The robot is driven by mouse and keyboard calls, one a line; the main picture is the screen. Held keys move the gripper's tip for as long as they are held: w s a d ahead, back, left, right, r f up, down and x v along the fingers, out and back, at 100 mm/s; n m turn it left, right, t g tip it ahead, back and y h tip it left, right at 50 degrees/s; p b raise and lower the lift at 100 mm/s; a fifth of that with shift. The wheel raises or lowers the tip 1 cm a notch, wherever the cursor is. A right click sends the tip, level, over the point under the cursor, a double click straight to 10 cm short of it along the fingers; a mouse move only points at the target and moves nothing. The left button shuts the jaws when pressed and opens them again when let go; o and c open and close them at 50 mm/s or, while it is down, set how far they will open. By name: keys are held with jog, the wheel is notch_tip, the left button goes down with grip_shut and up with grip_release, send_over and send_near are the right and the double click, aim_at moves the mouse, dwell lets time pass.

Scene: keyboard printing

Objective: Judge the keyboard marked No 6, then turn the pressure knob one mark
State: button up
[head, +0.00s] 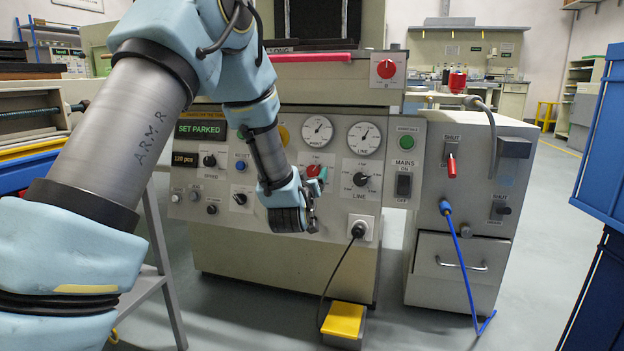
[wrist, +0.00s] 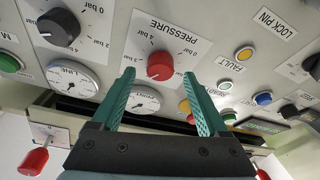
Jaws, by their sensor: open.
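The red pressure knob (wrist: 160,65) sits on a white plate lettered PRESSURE with bar marks, seen upside down in the wrist view. Its pointer is too small to read surely. My gripper (wrist: 160,76) is open, with one green finger to each side of the knob's picture; I cannot tell whether either touches it. I see no keyboard marked No 6 in either view.
A black LINE knob (head: 360,179), two round gauges (head: 317,131) and a MAINS switch (head: 404,184) are on the panel nearby. The display (head: 201,129) reads SET PARKED. A yellow pedal (head: 343,320) and a stepladder (head: 158,275) stand on the floor.

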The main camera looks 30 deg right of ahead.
aim_at(313, 172)
jog(key=shift+x, duration=1.3)
jog(key=shift+c, duration=0.3)
grip_shut()
